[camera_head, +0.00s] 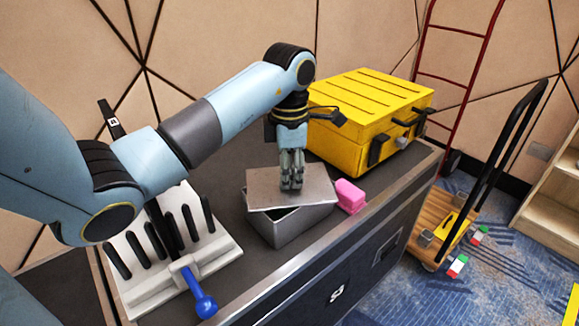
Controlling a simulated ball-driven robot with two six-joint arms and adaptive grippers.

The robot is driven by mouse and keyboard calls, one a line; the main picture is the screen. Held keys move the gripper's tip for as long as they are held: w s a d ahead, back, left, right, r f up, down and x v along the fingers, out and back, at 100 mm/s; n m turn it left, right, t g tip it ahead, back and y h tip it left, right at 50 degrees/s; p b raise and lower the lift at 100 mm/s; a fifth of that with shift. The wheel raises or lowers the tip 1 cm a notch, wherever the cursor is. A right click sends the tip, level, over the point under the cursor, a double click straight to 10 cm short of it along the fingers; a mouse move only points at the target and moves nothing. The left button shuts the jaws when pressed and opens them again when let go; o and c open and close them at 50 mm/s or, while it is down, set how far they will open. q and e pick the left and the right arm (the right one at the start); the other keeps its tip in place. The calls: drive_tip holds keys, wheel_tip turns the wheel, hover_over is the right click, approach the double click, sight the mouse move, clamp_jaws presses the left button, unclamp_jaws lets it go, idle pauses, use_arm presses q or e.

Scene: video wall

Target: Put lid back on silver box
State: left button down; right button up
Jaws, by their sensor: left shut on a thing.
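The silver box (287,229) stands on the dark top of a case, near its front edge. Its flat grey lid (262,190) lies over the box opening, a little askew, and a dark gap shows along the front rim. My left gripper (291,186) comes down from above and is shut on the lid near its middle. The fingertips hide the part they hold. I cannot tell whether the lid touches the box all round. My right gripper is not in view.
A wooden-decked cart (440,232) stands on the floor at right.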

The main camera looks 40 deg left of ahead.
use_arm(q)
drive_tip(key=c, duration=1.1)
unclamp_jaws()
drive_tip(key=shift+c, duration=0.2)
drive_tip(key=o, duration=0.5)
drive_tip(key=shift+r+p, duration=2.55)
drive_tip(key=shift+r, duration=1)
drive_tip(key=shift+c, duration=0.4)
clamp_jaws()
